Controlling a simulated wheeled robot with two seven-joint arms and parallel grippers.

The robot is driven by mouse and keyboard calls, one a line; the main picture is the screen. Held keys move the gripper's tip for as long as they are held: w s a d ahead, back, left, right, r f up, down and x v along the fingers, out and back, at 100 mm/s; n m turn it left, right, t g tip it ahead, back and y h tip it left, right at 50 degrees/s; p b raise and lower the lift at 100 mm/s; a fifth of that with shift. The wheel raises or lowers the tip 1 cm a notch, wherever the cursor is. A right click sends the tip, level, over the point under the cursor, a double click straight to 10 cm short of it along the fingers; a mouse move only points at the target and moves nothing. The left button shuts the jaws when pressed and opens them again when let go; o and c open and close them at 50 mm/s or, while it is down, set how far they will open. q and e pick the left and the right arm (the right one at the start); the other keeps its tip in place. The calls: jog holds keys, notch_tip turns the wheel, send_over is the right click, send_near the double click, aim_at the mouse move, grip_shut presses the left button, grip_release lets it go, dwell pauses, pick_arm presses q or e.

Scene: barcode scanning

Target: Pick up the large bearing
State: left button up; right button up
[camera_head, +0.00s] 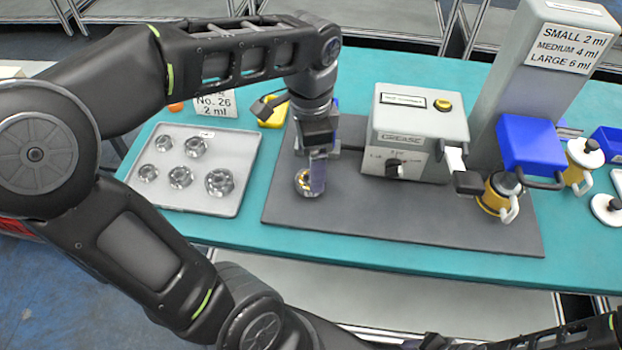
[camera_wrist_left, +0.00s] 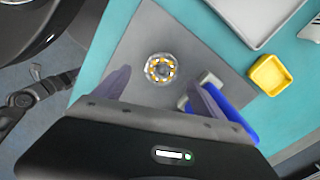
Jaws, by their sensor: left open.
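A round bearing with a metal ring and yellow-orange rollers (camera_head: 302,184) lies flat on the dark grey mat (camera_head: 345,222). In the left wrist view the same bearing (camera_wrist_left: 161,69) shows whole, ahead of the fingertips. My left gripper (camera_head: 316,172) points down over it and partly hides it in the head view. In the left wrist view its fingers are spread with nothing between them. Several metal bearings lie in the grey tray (camera_head: 237,206) at the left; the biggest there (camera_head: 219,182) is at the tray's near right. My right arm shows only partly at the bottom right.
A grey grease machine (camera_head: 420,125) stands right of my left gripper, with a yellow-and-white pot (camera_head: 497,193) beside it. A yellow bin (camera_head: 273,112) stands behind the gripper. A sign (camera_head: 215,100) stands behind the tray. The front of the mat is clear.

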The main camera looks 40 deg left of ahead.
pick_arm(q)
jog(key=shift+w+f+p, duration=0.15)
jog(key=shift+f+p, duration=0.05)
jog(key=shift+f, duration=1.1)
jog(key=shift+w+f+p, duration=0.1)
jog(key=shift+f+p, duration=0.05)
jog(key=shift+f, duration=1.15)
jog(key=c, duration=1.8)
jog(key=shift+o, duration=0.2)
jog(key=shift+r, duration=0.15)
notch_tip(320, 180, up, 10)
